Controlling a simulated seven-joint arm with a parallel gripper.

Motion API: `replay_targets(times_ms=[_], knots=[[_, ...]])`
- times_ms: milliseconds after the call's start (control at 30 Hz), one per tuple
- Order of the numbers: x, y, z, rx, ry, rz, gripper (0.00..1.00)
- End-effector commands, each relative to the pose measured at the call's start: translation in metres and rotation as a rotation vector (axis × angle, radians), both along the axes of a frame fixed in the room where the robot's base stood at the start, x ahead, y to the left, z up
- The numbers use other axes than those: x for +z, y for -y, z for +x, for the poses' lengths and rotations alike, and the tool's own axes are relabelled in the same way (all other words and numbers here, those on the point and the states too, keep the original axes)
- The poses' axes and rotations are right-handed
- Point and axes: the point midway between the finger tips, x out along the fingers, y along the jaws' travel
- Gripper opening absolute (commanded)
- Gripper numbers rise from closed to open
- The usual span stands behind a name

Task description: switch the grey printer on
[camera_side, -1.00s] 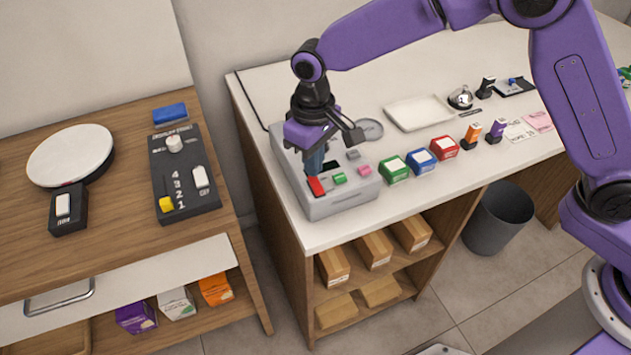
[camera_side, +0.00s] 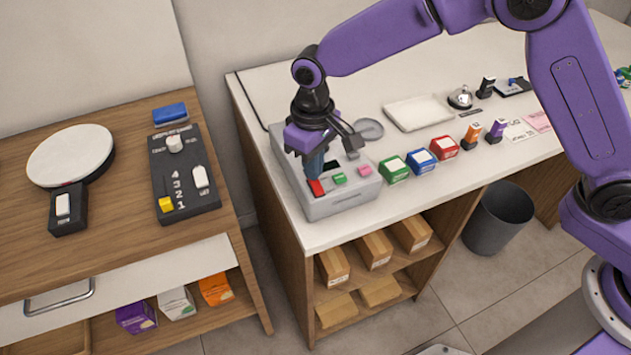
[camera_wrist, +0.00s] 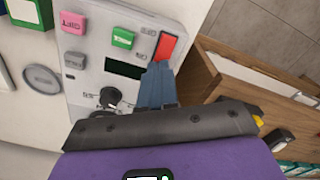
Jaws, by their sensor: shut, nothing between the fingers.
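The grey printer (camera_side: 344,204) sits at the left end of the white counter. It has a red rocker switch (camera_side: 316,187) near its front left, a green button (camera_side: 340,178) and a pink button (camera_side: 364,171). My gripper (camera_side: 315,175) points down over the printer with its fingers shut and empty. In the wrist view the fingertips (camera_wrist: 159,66) are at the near end of the red switch (camera_wrist: 166,46). I cannot tell whether they touch it. The fingers hide part of the panel, with a dark display (camera_wrist: 123,68) and a black knob (camera_wrist: 110,96) beside them.
Green (camera_side: 394,169), blue (camera_side: 421,160) and red (camera_side: 445,147) blocks stand right of the printer. A white tray (camera_side: 418,113) and a grey disc (camera_side: 369,129) lie behind. On the wooden table at left are a black control box (camera_side: 187,209) and a round white plate (camera_side: 70,155).

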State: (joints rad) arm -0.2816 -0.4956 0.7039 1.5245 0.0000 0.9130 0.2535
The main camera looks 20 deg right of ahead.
Motion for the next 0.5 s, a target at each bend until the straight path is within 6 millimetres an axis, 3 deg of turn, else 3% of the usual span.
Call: replay_targets(times_ms=[500], knots=[[-0.0071, 0.0002, -0.0003, 0.0, -0.002, -0.001, 0.0]])
